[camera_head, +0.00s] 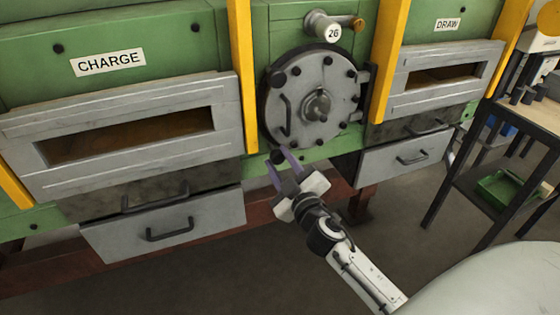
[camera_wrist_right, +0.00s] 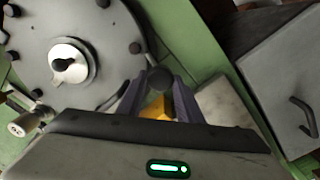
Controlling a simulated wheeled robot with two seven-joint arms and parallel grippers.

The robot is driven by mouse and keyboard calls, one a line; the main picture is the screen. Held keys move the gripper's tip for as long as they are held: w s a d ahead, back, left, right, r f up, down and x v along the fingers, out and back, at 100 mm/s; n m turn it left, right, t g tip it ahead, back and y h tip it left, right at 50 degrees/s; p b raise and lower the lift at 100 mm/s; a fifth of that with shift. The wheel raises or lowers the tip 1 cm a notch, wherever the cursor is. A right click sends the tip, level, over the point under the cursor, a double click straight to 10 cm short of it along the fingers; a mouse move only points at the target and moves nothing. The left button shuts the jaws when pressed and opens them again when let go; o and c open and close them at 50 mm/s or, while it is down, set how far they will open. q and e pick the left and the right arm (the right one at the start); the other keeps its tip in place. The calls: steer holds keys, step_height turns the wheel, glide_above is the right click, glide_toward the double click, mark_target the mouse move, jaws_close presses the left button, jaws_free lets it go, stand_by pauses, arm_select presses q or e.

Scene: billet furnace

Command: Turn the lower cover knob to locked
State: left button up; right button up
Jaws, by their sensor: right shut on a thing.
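The round grey cover (camera_head: 303,122) with dark bolts and a central hub sits in the green furnace front, also in the right wrist view (camera_wrist_right: 105,35). The lower cover knob (camera_head: 278,156) is small, round and dark, just below the cover's lower-left rim. My right gripper (camera_head: 282,162) reaches up from below with its purple fingers on either side of this knob. In the right wrist view the knob (camera_wrist_right: 159,79) sits between the fingertips, which are shut on it. Its locked or unlocked state cannot be read. My left gripper is not in view.
A charge door (camera_head: 225,120) is left of the cover, and a draw door (camera_head: 480,68) is right. Grey drawers with black handles hang below both. Yellow posts (camera_head: 242,75) flank the cover. A dark-framed table (camera_head: 465,185) stands at right. Floor below is open.

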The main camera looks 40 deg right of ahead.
steer(key=n, duration=0.5)
steer(key=shift+a+n, duration=0.1)
steer(key=shift+n, duration=0.3)
steer(key=shift+f+n+p, duration=0.15)
steer(key=shift+n+p, duration=0.15)
steer(key=shift+n, duration=1.8)
steer(key=o, duration=1)
steer(key=shift+o, duration=0.2)
steer(key=b+v, duration=0.2)
steer(key=v, duration=0.8)
steer(key=shift+s, duration=0.15)
